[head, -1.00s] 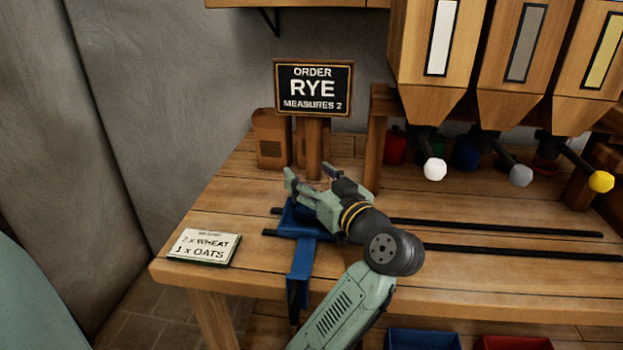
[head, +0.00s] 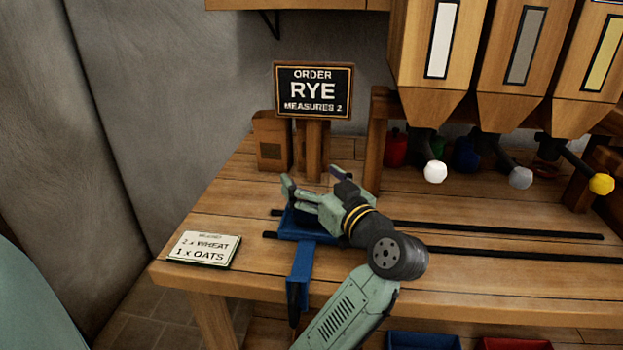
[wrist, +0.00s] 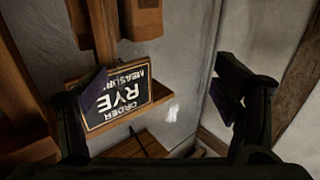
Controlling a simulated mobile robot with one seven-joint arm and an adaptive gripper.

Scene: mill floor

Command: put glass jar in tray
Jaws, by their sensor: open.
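My gripper (head: 311,184) is open above the blue carriage (head: 299,268) at the left end of the bench rails. Its two fingers stand wide apart in the wrist view (wrist: 162,100). No glass jar can be made out clearly in either view. A small pale glint (wrist: 172,113) shows between the fingers in the wrist view, and I cannot tell what it is. A blue tray (head: 423,340) and a red tray (head: 515,344) show partly at the bottom edge of the head view. My gripper and arm hide part of the carriage.
An order sign reading RYE, measures 2 (head: 313,90), stands behind my gripper. A card (head: 204,249) lies at the bench's front left. Wooden hoppers with levers (head: 434,172) are at the right. Two dark rails (head: 520,254) cross the bench (head: 470,284).

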